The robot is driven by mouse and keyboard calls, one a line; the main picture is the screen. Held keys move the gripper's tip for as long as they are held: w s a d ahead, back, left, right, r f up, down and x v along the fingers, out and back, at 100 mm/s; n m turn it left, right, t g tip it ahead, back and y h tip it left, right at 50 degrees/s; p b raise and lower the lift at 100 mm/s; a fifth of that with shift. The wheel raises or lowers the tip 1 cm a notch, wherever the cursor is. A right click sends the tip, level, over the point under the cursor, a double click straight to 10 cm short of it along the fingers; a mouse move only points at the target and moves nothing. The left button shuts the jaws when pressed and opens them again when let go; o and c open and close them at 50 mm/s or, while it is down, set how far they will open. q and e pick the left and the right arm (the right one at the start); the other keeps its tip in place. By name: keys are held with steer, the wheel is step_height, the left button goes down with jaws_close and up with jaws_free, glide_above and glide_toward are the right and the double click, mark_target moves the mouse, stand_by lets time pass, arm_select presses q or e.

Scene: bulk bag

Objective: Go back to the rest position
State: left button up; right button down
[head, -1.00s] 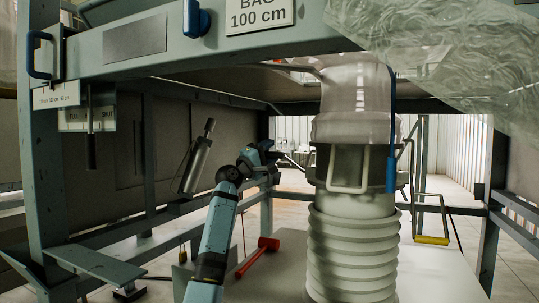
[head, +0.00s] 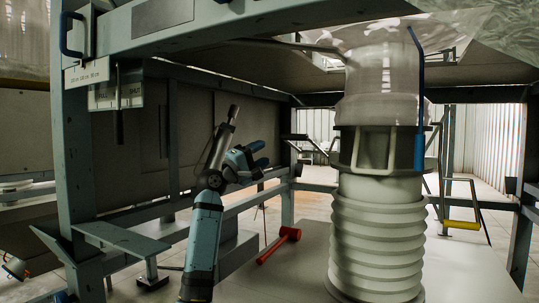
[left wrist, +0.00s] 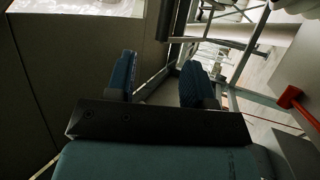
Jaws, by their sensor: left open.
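My left gripper (head: 259,155) is in the middle of the head view, to the left of the bag spout and apart from it. Its two blue fingers are spread with nothing between them; they also show in the left wrist view (left wrist: 158,82). The translucent bag spout (head: 378,90) hangs down over a grey collar (head: 375,150) on top of a ribbed grey bellows (head: 376,235). My right gripper is in neither view.
A red mallet (head: 279,245) lies on the pale plate left of the bellows. Frame posts (head: 75,150) stand at left.

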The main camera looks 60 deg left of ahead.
arm_select(q)
steer(key=shift+s, duration=0.1)
stand_by(0.3)
steer(key=shift+f, duration=0.1)
